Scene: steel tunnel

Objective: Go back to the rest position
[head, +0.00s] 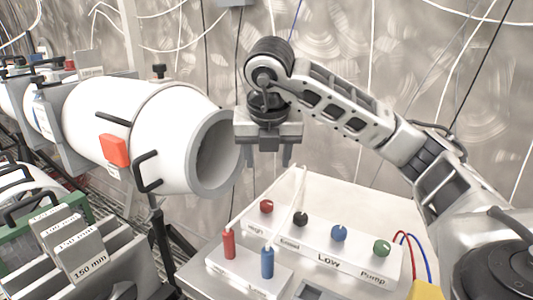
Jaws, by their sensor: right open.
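My right gripper (269,160) is in the middle of the head view, at the end of my right arm coming in from the right. Its two fingers point down and are apart, with nothing between them. It hangs in the air above the back left of a white control panel, just right of the open end of a large white tube. My left gripper is not in view.
The white panel (345,250) bears red, black, blue and green knobs. In front of it, a small white block holds a red plug (229,243) and a blue plug (267,262). The large white tube (150,130) stands left. Labelled grey plates (75,250) stand lower left.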

